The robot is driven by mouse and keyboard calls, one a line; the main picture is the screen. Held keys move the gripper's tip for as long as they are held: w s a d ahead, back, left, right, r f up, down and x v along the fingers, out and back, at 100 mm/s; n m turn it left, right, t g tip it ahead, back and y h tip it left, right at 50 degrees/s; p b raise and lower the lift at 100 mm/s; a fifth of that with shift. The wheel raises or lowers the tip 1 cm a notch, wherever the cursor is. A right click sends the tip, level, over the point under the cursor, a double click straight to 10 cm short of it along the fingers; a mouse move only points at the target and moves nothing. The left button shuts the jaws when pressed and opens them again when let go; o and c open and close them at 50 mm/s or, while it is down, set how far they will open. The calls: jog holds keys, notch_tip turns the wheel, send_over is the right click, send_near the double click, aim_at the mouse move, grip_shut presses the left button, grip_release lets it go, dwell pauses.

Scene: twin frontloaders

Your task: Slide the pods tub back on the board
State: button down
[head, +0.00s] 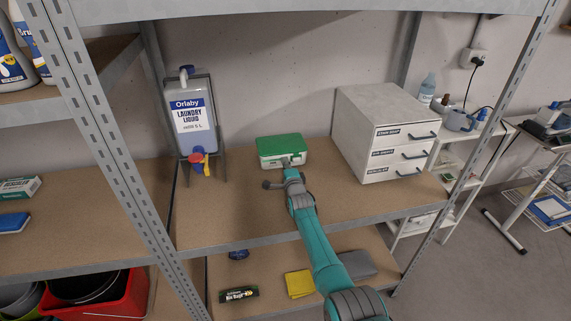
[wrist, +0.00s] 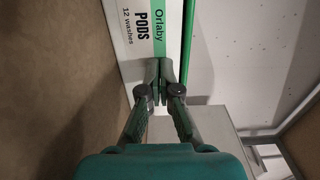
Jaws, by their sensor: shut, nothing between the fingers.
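The pods tub (head: 282,149) is a white box with a green lid, standing on the brown shelf board (head: 240,205) towards the back wall. In the wrist view its label side (wrist: 138,40) reads "Orlaby PODS 12 washes". My gripper (head: 290,165) is at the front face of the tub. In the wrist view my gripper (wrist: 159,65) has its fingertips together, with nothing between them, close against the tub's front near the lid edge. I cannot tell for sure whether they touch it. My arm hides part of the board in front of the tub.
A laundry liquid canister (head: 192,115) stands in a rack at the left. A white drawer unit (head: 385,130) stands to the right of the tub. The board is clear between them and in front. Metal shelf posts (head: 108,130) frame the bay.

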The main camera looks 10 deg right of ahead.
jog(key=shift+s, duration=0.1)
jog(key=shift+s, duration=5.9)
jog(key=shift+s, duration=0.15)
